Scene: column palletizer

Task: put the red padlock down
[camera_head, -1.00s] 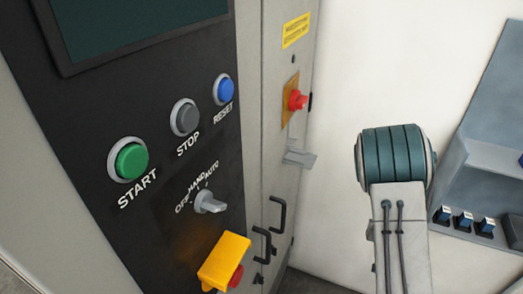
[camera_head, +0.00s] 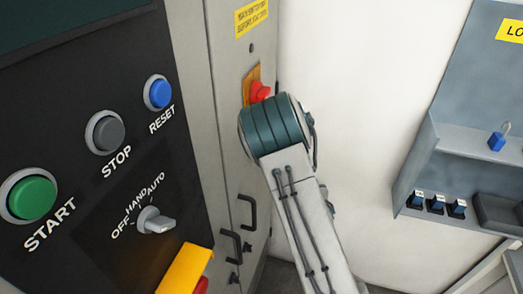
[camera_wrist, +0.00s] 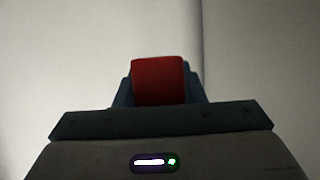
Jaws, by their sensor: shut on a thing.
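The red padlock (camera_wrist: 158,80) shows in the wrist view as a dark red block between the two fingers of my gripper (camera_wrist: 160,88). My gripper is shut on it and holds it in front of a plain pale surface. Its shackle cannot be made out. In the head view my arm's teal joint and grey link show, and neither the gripper nor the held padlock can be seen there.
A grey shelf unit (camera_head: 470,143) on the right bears a blue padlock (camera_head: 497,139), several dark-blue items (camera_head: 437,204) and a dark tray (camera_head: 498,214). The control panel (camera_head: 80,180) and cabinet side (camera_head: 222,90), with a red knob (camera_head: 260,91) and handles, stand at the left.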

